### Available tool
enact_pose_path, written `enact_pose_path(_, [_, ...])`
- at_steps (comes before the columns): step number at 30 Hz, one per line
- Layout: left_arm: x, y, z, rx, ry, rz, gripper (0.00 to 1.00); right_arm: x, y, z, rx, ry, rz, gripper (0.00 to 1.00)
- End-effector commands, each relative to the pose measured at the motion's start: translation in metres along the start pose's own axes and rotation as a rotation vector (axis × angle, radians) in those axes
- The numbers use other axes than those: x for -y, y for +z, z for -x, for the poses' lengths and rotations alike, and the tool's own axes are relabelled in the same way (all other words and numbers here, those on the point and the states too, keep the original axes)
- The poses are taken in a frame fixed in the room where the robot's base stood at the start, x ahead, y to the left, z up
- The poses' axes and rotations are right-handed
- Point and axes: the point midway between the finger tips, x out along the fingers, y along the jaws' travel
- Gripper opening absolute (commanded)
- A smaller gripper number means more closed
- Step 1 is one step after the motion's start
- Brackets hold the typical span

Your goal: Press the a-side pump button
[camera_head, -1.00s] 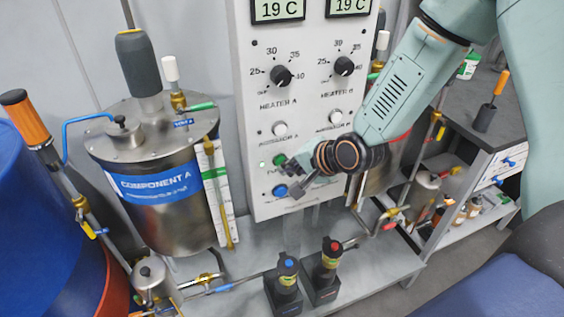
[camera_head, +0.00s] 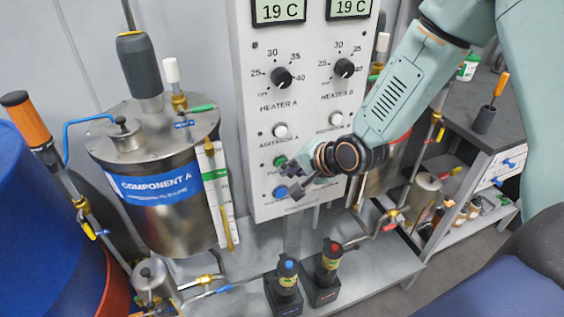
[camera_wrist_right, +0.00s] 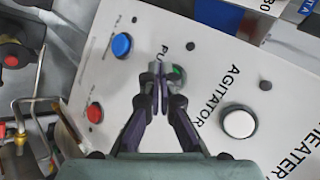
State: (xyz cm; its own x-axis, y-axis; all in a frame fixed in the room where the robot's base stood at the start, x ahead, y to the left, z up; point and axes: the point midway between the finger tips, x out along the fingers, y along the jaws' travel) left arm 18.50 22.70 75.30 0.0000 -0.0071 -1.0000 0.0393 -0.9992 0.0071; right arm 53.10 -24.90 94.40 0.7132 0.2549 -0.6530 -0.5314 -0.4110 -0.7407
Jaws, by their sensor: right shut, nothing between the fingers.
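The grey control panel (camera_head: 259,100) has a column of A controls: a white agitator button (camera_head: 280,131), a green button (camera_head: 280,161) and a blue button (camera_head: 281,191). Labels starting "PU" are partly readable beside the green and blue ones. My right gripper (camera_head: 290,179) is shut and empty, in front of the panel by the green button. In the right wrist view the closed fingertips (camera_wrist_right: 159,68) lie beside the green button (camera_wrist_right: 178,74) and partly cover it. Contact cannot be told. The blue button (camera_wrist_right: 122,45) is clear of the fingers. My left gripper is out of view.
A steel Component A tank (camera_head: 152,180) stands left of the panel. Two small black units with blue (camera_head: 288,266) and red (camera_head: 334,248) tops stand on the shelf below. A red button (camera_wrist_right: 95,113) shows in the wrist view. Pipes and valves stand around the panel.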

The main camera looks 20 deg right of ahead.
Motion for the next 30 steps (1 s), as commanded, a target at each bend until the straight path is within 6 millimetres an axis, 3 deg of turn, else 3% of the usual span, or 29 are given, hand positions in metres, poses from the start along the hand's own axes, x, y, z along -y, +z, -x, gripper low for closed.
enact_pose_path(8, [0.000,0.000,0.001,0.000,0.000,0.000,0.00,-0.001,0.001,0.001,0.001,0.001,-0.001,0.00])
enact_pose_path(30, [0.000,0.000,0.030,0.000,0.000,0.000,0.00,-0.030,0.030,0.042,0.001,0.001,-0.001,0.00])
